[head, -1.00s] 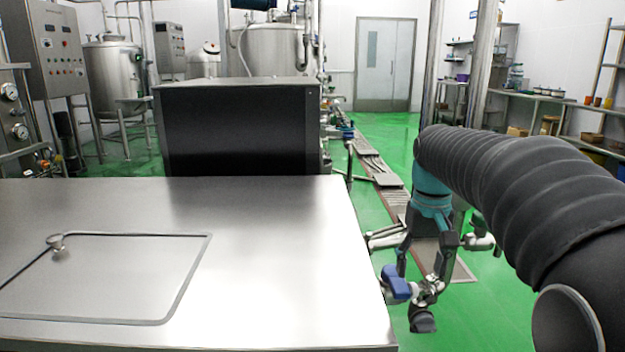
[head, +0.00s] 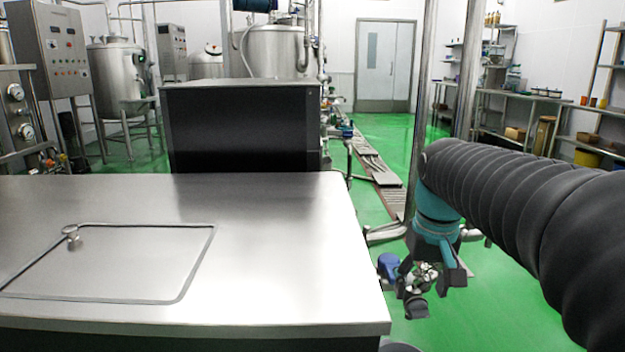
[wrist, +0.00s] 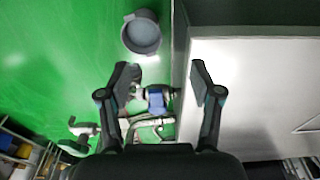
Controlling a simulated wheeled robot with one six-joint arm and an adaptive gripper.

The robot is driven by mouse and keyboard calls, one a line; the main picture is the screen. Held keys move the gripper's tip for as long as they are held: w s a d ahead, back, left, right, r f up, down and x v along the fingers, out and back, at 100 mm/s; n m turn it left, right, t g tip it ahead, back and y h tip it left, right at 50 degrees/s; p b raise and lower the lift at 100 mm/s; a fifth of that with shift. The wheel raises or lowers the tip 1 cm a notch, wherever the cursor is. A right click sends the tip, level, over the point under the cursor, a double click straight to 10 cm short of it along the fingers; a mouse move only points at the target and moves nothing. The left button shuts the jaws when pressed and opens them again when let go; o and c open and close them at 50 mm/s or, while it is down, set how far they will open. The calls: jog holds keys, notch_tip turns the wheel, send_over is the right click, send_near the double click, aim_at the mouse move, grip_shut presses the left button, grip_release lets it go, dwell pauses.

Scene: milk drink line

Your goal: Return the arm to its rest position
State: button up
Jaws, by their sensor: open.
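My arm, in a black ribbed sleeve with a teal wrist (head: 437,222), reaches in from the right side of the head view. My gripper (head: 430,272) hangs below the wrist, beside the right edge of the steel tank top, over the green floor. In the wrist view my gripper (wrist: 163,78) has its two dark fingers spread wide apart, with nothing held between them. The blue valve part (wrist: 157,99) and metal pipes show beyond the fingers, and the blue part also shows left of the gripper in the head view (head: 388,266).
The steel tank top (head: 290,240) with a hatch fills the left front. A dark box (head: 243,128) stands behind it. A grey round container (wrist: 142,34) lies beyond the fingertips in the wrist view. Green floor (head: 480,318) is open to the right; shelves line the right wall.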

jog(key=s+a+f+t, duration=0.1)
jog(key=s+f+t, duration=0.1)
jog(key=s, duration=0.5)
jog(key=s+a+f+t, duration=0.2)
jog(key=s+f, duration=0.3)
jog(key=s, duration=0.3)
jog(key=shift+f, duration=0.15)
jog(key=shift+s, duration=0.1)
